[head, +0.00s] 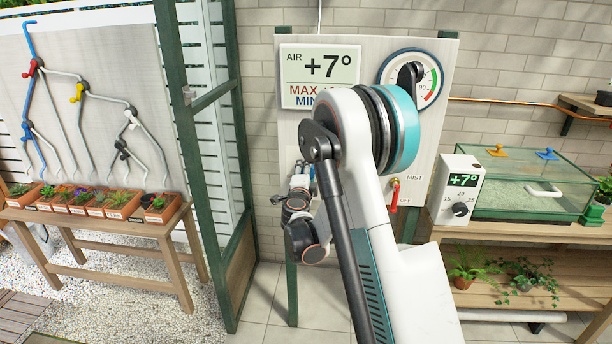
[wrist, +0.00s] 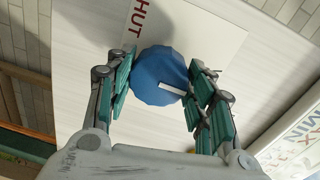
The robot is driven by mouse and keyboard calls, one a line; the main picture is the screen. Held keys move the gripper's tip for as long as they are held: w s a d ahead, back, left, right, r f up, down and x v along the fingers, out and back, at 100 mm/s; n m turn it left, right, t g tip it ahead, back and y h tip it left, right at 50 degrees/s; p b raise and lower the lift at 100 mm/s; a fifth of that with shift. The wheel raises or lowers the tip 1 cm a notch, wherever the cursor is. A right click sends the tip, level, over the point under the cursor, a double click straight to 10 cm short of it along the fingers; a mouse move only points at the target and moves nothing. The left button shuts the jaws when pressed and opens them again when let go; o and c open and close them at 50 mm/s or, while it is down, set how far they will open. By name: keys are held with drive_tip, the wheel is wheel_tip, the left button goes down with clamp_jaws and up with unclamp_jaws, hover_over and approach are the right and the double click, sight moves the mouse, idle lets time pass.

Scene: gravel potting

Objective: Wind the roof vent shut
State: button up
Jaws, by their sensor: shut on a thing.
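In the wrist view a round blue knob (wrist: 155,68) with a short white mark sits on a pale panel (wrist: 85,90). Red letters "HUT" show on the panel beside it. My gripper (wrist: 161,80) has its green-padded fingers closed on opposite sides of the knob. The white mark points towards the right finger. In the head view my gripper (head: 298,188) is at the panel's lower left, and my arm hides most of the knob area. The roof vent itself cannot be made out.
The board carries an air display (head: 320,75) reading +7°, a round dial (head: 427,75) and a red lever (head: 394,197). A green post (head: 192,150) stands left of my arm. A control box (head: 461,188) and glass case (head: 530,190) stand right. Potted plants line a left bench (head: 150,245).

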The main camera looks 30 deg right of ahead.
drive_tip(key=shift+f+n+h+b, duration=0.1)
drive_tip(key=shift+n+h+b, duration=0.35)
drive_tip(key=shift+n, duration=3.95)
drive_tip(key=shift+n+h+b, duration=0.1)
drive_tip(key=shift+n+b, duration=0.65)
drive_tip(key=shift+n, duration=3.65)
drive_tip(key=o, duration=1.1)
drive_tip(key=shift+c, duration=0.2)
drive_tip(key=v, duration=1.2)
